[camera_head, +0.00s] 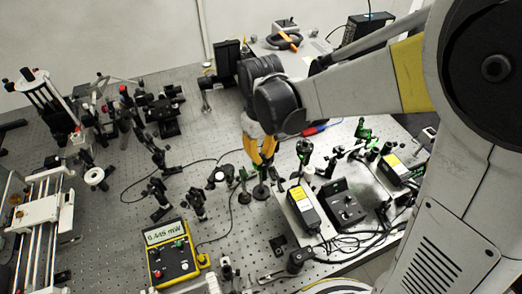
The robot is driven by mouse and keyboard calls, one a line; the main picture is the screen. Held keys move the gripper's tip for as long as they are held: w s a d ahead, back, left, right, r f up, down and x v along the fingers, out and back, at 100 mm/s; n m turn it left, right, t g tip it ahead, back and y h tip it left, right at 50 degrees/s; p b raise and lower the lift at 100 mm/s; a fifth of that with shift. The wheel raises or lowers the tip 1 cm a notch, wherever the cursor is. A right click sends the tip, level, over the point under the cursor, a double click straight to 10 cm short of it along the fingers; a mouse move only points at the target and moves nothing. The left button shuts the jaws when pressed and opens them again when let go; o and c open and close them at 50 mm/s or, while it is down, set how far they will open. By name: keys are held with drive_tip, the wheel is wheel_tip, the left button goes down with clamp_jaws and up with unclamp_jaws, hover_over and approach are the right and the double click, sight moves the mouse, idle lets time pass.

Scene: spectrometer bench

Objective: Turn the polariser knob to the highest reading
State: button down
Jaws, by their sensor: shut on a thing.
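My gripper (263,163), with yellow fingers, points down over the middle of the optical bench. It is shut at the top of a small post-mounted optic, where the polariser knob seems to be. The fingers hide the knob, so its angle does not show. Below the fingers, a post on a dark round base (260,191) stands on the bench. A yellow handheld meter (172,254) lies at the lower middle, left of my gripper.
Small post mounts (219,177) stand close left of my gripper. A black box with a yellow label (306,207) and a dark control box (345,205) sit close right. Cables cross the bench (110,225). A rail assembly (45,212) stands at the far left.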

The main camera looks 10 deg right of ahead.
sight(262, 155)
drive_tip(key=m, duration=0.6)
drive_tip(key=shift+b, duration=0.35)
drive_tip(key=m, duration=0.6)
drive_tip(key=shift+m+b, duration=0.3)
drive_tip(key=c, duration=1.4)
unclamp_jaws()
drive_tip(key=shift+r, duration=0.1)
wheel_tip(262, 155, up, 12)
drive_tip(key=shift+f, duration=0.1)
